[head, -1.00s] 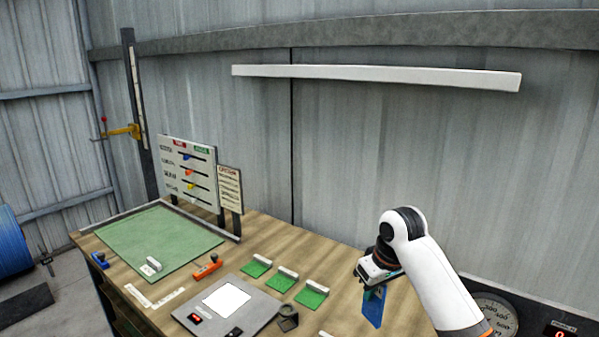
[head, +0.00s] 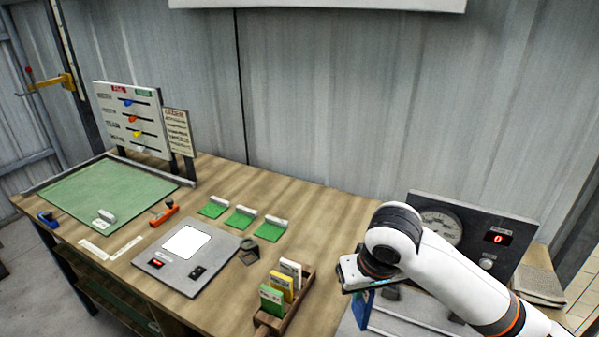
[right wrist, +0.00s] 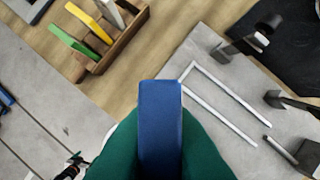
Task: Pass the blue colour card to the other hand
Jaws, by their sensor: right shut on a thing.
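The blue colour card (head: 363,308) hangs from my right gripper (head: 358,283) at the right of the bench in the head view. In the right wrist view the blue card (right wrist: 160,125) stands edge-on in the middle, between green finger pads. My right gripper is shut on it and holds it up, apart from the wooden card rack. My left gripper is not in view.
A wooden rack (head: 297,308) holds white, yellow and green cards, left of my right gripper. A grey plate with a white square (head: 187,242), green cards and a green mat (head: 105,205) lie further left.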

